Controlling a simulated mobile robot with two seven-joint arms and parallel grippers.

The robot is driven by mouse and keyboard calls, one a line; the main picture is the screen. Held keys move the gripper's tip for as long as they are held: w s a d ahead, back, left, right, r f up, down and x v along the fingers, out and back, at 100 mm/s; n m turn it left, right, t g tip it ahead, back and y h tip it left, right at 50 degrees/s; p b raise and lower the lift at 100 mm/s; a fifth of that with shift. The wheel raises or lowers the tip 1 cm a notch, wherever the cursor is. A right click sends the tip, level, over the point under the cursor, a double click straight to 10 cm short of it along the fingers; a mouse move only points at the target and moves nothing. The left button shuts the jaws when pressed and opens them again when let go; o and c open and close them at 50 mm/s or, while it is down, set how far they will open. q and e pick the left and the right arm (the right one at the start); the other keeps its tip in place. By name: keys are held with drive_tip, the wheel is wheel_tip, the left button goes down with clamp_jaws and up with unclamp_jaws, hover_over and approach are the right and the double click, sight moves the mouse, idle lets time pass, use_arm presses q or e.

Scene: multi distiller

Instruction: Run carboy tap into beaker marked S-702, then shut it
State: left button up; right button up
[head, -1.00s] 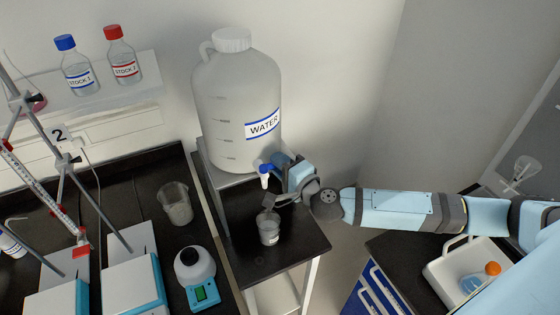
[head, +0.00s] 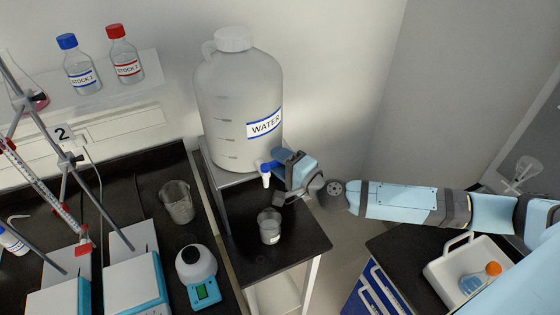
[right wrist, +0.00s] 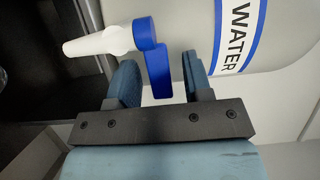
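The white carboy (head: 238,105) labelled WATER stands on a raised shelf. Its tap (head: 265,172) has a white spout and a blue lever, and no stream shows. A glass beaker (head: 270,228) stands below the spout; its label is too small to read. My right gripper (head: 279,163) is beside the tap. In the right wrist view its fingers (right wrist: 160,75) are apart, one on each side of the blue lever (right wrist: 159,72), with gaps showing. The lever lies crosswise to the white spout (right wrist: 95,42). My left gripper is out of view.
Another beaker (head: 177,203) and a device with a green display (head: 196,275) stand on the left bench. Burette stands (head: 62,195) fill the far left. Stock bottles (head: 78,65) sit on a wall shelf. A white tray (head: 440,273) is at lower right.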

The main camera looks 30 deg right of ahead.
drive_tip(key=shift+s, duration=0.1)
drive_tip(key=b+v, duration=0.3)
drive_tip(key=v, duration=1)
drive_tip(key=shift+s+d, duration=0.15)
drive_tip(key=shift+s, duration=0.1)
drive_tip(key=s+a+f+n+g+y, duration=0.2)
drive_tip(key=s+a+f+n+y, duration=0.2)
drive_tip(key=a+f+n, duration=0.55)
drive_tip(key=s+a+f+n+g+h, duration=0.1)
drive_tip(key=s+f+n+g+h, duration=0.1)
drive_tip(key=f, duration=0.6)
drive_tip(key=s+a+f+n+g+h, duration=0.1)
drive_tip(key=s+f+n+g+h, duration=0.1)
drive_tip(key=s+f+n+h, duration=0.3)
wheel_tip(320, 180, down, 3)
drive_tip(key=shift+r, duration=0.1)
